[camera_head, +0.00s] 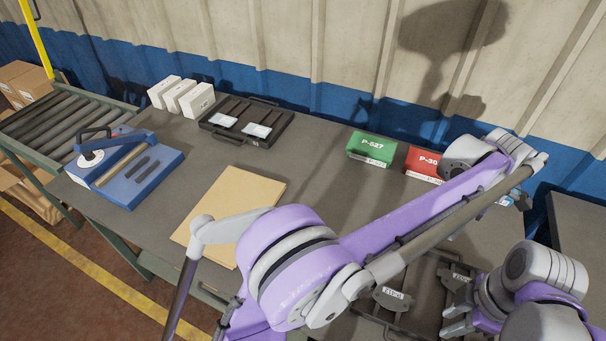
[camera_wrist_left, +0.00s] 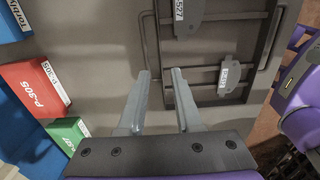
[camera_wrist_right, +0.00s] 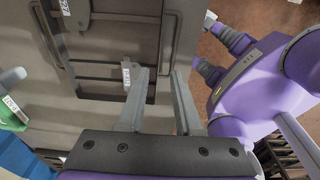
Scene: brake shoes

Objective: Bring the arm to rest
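My right gripper (camera_head: 452,303) is low at the right of the head view, over the black tray of brake shoes. In the right wrist view its two fingers (camera_wrist_right: 159,72) are apart with nothing held between them. A labelled grey brake shoe (camera_wrist_right: 132,78) lies in the tray beyond, partly behind one finger. My left arm stretches across the head view to the far right; its gripper is mostly hidden there. In the left wrist view its fingers (camera_wrist_left: 160,72) are apart and empty, above bare table beside the tray (camera_wrist_left: 262,62) and two labelled shoes.
A green box (camera_head: 371,147) and a red box (camera_head: 422,163) stand along the table's back edge. A second black tray (camera_head: 213,133), white boxes (camera_head: 181,97), a cardboard sheet (camera_head: 233,205) and a blue fixture (camera_head: 150,178) lie to the left. A wall rises behind.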

